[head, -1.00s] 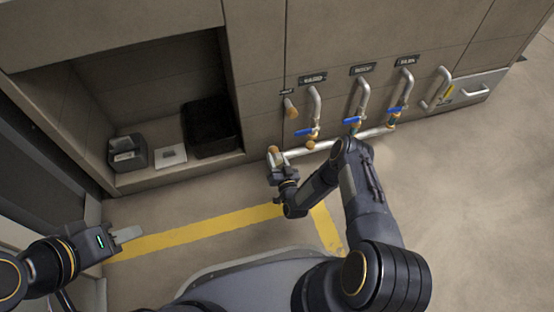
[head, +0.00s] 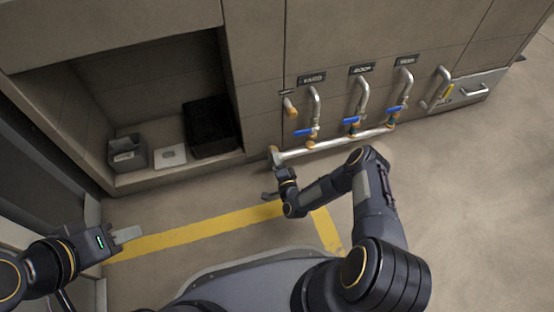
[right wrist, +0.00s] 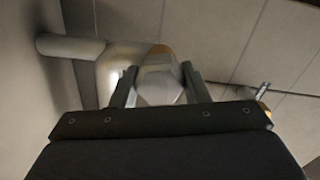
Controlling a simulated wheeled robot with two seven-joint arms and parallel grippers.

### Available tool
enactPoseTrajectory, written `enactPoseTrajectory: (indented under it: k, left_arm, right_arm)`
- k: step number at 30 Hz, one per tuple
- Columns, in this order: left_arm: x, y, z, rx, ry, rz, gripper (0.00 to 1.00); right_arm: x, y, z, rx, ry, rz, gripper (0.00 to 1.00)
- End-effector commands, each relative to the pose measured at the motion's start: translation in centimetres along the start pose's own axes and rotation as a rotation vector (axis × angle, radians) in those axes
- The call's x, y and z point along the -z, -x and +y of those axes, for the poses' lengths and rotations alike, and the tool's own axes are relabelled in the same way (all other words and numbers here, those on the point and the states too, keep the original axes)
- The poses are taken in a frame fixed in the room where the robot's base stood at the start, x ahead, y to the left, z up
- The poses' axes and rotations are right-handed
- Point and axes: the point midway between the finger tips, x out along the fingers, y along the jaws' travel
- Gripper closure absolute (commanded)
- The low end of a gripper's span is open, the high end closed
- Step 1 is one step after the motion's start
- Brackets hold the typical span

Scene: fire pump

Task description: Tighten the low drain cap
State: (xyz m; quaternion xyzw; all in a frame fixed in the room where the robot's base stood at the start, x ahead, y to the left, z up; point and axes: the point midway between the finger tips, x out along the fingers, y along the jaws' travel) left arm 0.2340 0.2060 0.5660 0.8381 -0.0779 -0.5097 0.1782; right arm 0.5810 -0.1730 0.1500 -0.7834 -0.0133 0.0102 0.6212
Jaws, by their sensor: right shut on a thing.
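The low drain cap (right wrist: 160,82) is a faceted, pale metal piece at the end of a fitting in the right wrist view. In the head view the cap end (head: 273,154) is at the left end of the low silver pipe, close to the floor. My right gripper (right wrist: 161,88) has one finger on each side of the cap and is shut on it; the gripper body hides its lower part. My left gripper (head: 126,235) is far off at the lower left, away from the pipe; its finger gap cannot be made out.
The silver pipe (head: 335,143) runs along the cabinet base, with several blue-handled valves (head: 353,121) above it. An open alcove at the left holds a black bin (head: 210,128) and a grey box (head: 127,153). The floor around the yellow line (head: 195,234) is clear.

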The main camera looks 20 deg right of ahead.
Motion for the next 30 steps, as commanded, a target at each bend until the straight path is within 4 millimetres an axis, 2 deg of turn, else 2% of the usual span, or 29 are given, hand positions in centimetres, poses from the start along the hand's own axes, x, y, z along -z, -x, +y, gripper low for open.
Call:
enactPoseTrajectory:
  k: [12, 30]
  left_arm:
    - [0.00, 0.00, 0.00, 0.000, 0.000, 0.000, 0.64]
    - [0.00, 0.00, 0.00, 0.000, 0.000, 0.000, 0.64]
  right_arm:
    - [-0.16, 0.24, 0.20, -0.005, -0.212, -0.003, 0.81]
    - [-0.23, 0.26, 0.22, -0.006, -0.249, -0.004, 0.81]
